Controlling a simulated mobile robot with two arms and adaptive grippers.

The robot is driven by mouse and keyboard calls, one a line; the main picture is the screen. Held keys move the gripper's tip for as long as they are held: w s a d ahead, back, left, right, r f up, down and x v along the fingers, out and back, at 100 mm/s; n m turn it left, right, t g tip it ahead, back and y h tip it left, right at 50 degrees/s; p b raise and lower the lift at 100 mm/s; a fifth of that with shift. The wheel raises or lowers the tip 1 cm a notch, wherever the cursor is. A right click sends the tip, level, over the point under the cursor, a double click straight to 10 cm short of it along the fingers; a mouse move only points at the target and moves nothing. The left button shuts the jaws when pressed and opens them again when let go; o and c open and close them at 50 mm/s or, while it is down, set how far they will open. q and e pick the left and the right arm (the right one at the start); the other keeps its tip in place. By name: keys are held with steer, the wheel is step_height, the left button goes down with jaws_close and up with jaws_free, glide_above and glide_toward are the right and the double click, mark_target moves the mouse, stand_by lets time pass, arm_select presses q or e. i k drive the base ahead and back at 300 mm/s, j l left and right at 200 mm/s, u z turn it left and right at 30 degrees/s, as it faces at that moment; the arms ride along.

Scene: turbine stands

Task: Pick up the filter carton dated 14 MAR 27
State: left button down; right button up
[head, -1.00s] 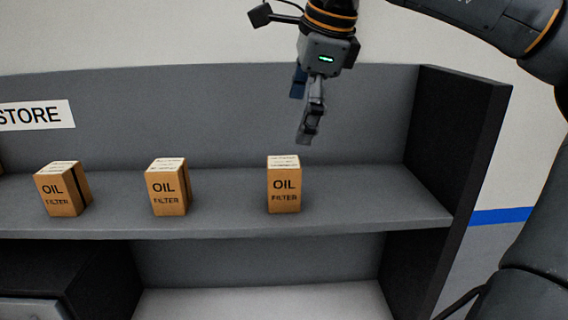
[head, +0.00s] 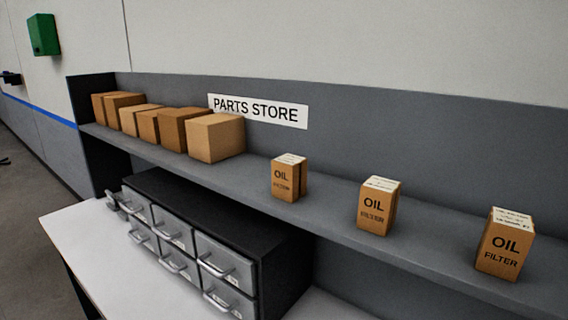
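Three oil filter cartons stand upright on the grey shelf (head: 330,215): a left one (head: 285,178), a middle one (head: 374,206) and a right one (head: 503,244). Each is brown with "OIL FILTER" on its front and a white printed label on top. The print on the labels is too small to read, so I cannot tell which carton is dated 14 MAR 27. Neither of my grippers shows in the head view now.
Several plain brown boxes (head: 214,138) stand at the shelf's left end. A "PARTS STORE" sign (head: 258,110) is on the back panel. Below are a drawer cabinet (head: 225,262) and a white worktop (head: 110,262). The shelf between the cartons is clear.

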mark_target(508, 236)
steer(key=k, duration=1.4)
